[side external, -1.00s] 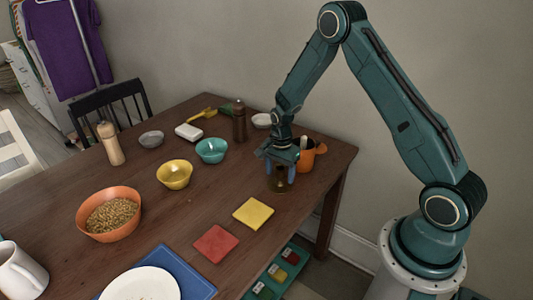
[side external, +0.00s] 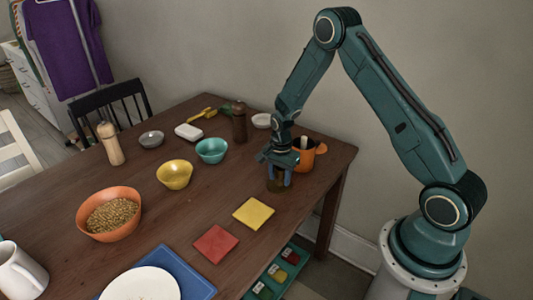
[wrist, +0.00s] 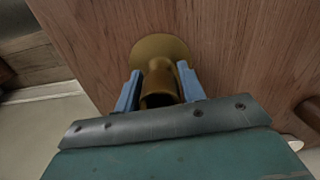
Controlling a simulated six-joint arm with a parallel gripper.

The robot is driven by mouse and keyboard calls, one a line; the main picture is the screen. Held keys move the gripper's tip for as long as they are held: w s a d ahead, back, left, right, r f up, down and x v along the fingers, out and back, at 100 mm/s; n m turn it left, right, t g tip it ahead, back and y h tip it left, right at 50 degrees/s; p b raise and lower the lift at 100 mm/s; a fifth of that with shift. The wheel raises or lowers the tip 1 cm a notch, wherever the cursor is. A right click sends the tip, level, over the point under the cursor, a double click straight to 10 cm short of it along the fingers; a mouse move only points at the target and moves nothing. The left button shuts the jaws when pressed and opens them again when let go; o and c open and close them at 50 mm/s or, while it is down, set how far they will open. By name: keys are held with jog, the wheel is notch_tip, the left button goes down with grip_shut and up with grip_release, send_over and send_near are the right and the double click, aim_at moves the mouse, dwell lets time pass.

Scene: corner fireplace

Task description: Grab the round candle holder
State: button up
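The round candle holder (wrist: 162,50) is brass-coloured, with a wide disc base and a short stem that ends in an open cup. It stands upright on the wooden table. In the side view its base (side external: 279,187) shows dark under my gripper (side external: 279,178), and the fingers hide its upper part. In the wrist view my gripper (wrist: 160,84) has one blue-grey finger on each side of the cup and stem. Both fingers lie close against the cup with no clear gap, so it looks shut on the holder.
An orange mug (side external: 309,153) stands just behind my gripper. A brown pepper mill (side external: 239,122), a teal bowl (side external: 211,150) and a yellow bowl (side external: 174,174) stand to the left. A yellow square (side external: 253,214) and a red square (side external: 215,244) lie in front. The table's right edge is near.

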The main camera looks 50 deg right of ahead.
jog(key=shift+r, duration=0.1)
notch_tip(320, 180, up, 20)
dwell(1.0)
dwell(0.5)
